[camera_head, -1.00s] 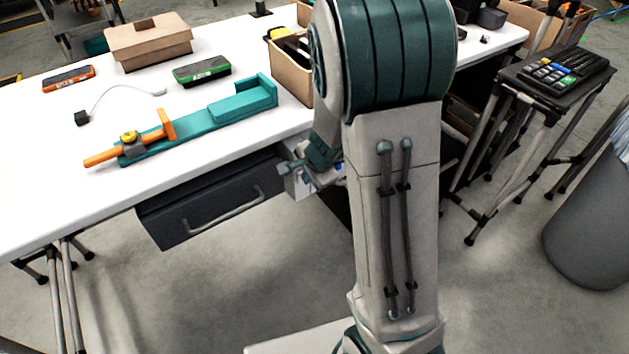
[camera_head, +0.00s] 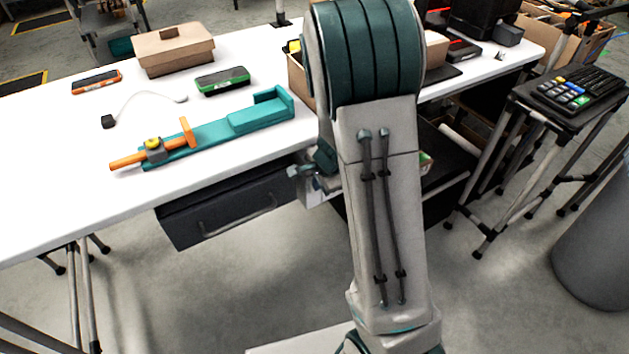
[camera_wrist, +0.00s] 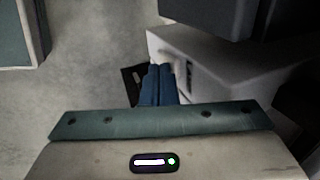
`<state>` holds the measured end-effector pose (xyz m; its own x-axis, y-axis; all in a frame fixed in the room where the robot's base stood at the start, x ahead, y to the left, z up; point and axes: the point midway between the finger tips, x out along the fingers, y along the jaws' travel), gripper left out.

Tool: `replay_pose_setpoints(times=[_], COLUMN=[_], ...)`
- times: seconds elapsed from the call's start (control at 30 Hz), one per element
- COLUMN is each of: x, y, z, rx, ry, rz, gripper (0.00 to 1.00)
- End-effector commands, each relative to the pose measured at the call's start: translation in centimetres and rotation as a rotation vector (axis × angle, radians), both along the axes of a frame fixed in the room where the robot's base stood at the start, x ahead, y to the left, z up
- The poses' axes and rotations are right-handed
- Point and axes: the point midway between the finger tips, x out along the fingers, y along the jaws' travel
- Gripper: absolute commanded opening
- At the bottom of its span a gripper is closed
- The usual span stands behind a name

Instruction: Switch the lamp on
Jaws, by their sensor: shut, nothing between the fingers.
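I cannot make out a lamp for certain in either view. A dark upright post with a clamp (camera_head: 280,14) stands at the table's back edge, cut off by the top of the picture. My gripper (camera_wrist: 158,85) has its blue fingers together and empty in the wrist view. They point at a pale box (camera_wrist: 215,75) with a dark slot on its face; I cannot tell whether they touch it. In the head view my gripper (camera_head: 297,172) is below the table's front edge, right of the drawer, and partly hidden by my arm.
The white table (camera_head: 60,200) holds a teal and orange tool (camera_head: 210,130), a lidded carton (camera_head: 172,48), a green-black device (camera_head: 222,81) and a white cable with a black end (camera_head: 108,121). A dark drawer (camera_head: 225,210) hangs below. A keypad (camera_head: 570,90) stands right.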

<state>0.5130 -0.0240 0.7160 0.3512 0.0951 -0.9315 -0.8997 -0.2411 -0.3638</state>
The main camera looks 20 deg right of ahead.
Motion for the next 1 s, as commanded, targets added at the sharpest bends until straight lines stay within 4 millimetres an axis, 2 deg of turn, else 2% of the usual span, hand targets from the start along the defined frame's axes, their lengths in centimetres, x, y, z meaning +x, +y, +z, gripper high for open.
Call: replay_pose_setpoints(times=[0.4,0.77,1.0], x=[0.0,0.0,-1.5], y=[0.2,0.2,-0.6], z=[1.6,1.6,1.8], rx=[-0.001,0.0,0.001], ry=[0.0,0.0,-0.002], rz=[0.004,0.004,-0.001], gripper=[0.0,0.0,0.0])
